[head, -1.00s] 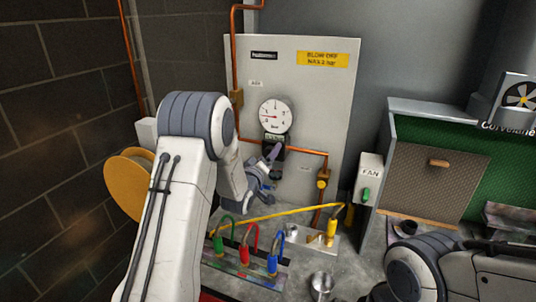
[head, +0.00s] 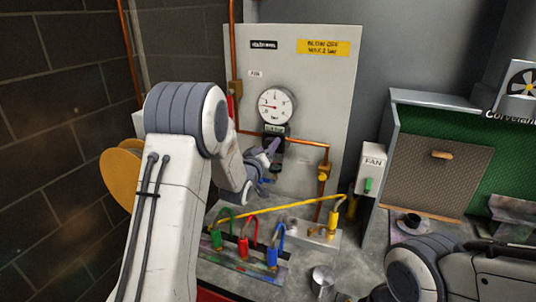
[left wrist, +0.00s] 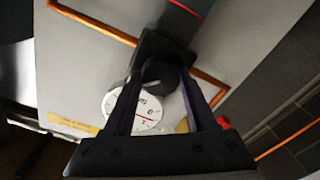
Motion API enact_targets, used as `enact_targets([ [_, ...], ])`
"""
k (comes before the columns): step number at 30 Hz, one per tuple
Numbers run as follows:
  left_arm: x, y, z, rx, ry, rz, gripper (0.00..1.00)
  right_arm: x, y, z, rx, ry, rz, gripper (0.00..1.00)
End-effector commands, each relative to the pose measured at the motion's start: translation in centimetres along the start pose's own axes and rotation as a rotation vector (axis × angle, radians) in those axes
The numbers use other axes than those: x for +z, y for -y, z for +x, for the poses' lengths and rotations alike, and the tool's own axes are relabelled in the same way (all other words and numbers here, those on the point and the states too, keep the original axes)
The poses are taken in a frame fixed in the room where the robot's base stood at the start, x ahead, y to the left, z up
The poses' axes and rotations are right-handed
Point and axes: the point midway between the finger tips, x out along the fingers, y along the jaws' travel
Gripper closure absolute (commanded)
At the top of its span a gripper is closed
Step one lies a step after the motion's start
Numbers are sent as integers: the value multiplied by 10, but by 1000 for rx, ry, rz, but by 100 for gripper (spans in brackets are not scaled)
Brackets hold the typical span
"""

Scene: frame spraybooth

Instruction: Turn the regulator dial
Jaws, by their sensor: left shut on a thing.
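The regulator (head: 273,131) is a black body under a round white gauge (head: 276,106) on a grey panel. The gauge needle points left in the head view. My left gripper (head: 270,156) is at the regulator's underside. In the left wrist view my left gripper (left wrist: 158,92) has its two dark fingers on either side of the round black dial (left wrist: 159,73) and is shut on it. The white gauge (left wrist: 146,108) shows partly behind the fingers. In the head view the gripper and arm partly hide the dial. My right gripper is out of the picture.
Copper pipe (head: 300,140) runs along the panel. A yellow hose (head: 285,210) crosses above the bench. Green, red and blue hoses (head: 243,247) stand on a rack. A metal cup (head: 322,279) stands at the front. A FAN switch box (head: 371,172) is on the right.

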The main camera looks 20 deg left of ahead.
Motion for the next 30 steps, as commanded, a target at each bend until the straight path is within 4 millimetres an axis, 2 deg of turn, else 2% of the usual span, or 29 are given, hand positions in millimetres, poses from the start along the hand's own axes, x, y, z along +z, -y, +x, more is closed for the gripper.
enact_targets([
  [1, 5, 3, 0, 2, -4, 43, 99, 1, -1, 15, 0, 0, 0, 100],
  [3, 5, 3, 0, 5, -7, 109, 99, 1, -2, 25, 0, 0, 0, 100],
  [30, 6, 2, -1, 23, -28, 965, 99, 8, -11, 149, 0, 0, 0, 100],
])
